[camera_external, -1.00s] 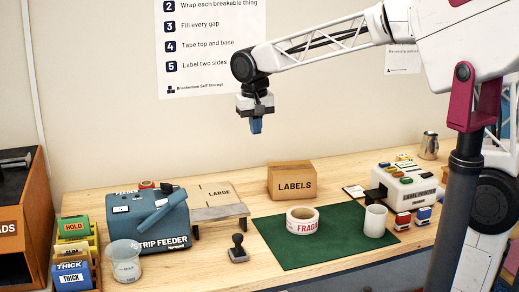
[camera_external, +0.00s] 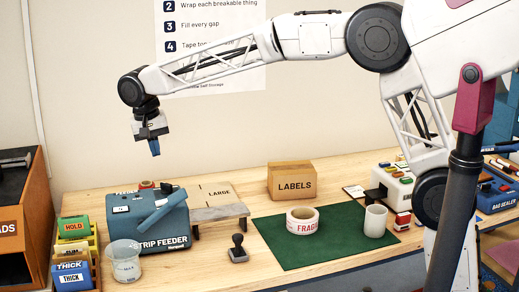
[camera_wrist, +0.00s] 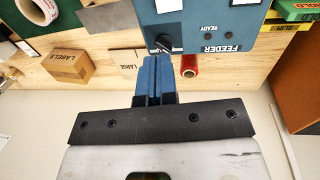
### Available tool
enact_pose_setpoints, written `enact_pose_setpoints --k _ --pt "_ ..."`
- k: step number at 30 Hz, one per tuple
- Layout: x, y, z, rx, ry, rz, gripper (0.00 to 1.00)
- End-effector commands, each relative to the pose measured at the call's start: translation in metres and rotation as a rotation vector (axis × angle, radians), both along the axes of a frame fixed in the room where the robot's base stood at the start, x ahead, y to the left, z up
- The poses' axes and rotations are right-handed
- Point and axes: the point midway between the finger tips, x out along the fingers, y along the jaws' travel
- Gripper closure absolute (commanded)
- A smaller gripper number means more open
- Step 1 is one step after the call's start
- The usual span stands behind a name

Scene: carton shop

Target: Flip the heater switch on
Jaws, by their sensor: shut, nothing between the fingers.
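The blue strip feeder (camera_external: 160,222) stands at the left of the bench, with a slanted blue arm on top. In the wrist view its panel (camera_wrist: 212,22) reads FEEDER and READY. A dark round control (camera_wrist: 165,43) with a light lever sits on that panel, just beyond my fingertips in the picture. I cannot read a heater label, nor tell which way the lever is set. My gripper (camera_external: 154,147) is shut and empty, in the air above the feeder and apart from it. Its blue fingers (camera_wrist: 154,62) show together in the wrist view.
A red spool (camera_external: 166,188) stands behind the feeder. A clear beaker (camera_external: 125,262) and a card rack (camera_external: 75,255) are near its left. A stamp (camera_external: 238,248), green mat (camera_external: 290,257), tape roll (camera_external: 302,221) and LABELS carton (camera_external: 291,181) lie to the right.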

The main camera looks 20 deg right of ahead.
Motion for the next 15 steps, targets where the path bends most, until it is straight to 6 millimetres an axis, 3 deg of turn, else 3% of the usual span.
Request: enact_pose_setpoints --k 15 --pt "0.0 0.0011 -0.0029 0.0 0.0 0.0 1.0"
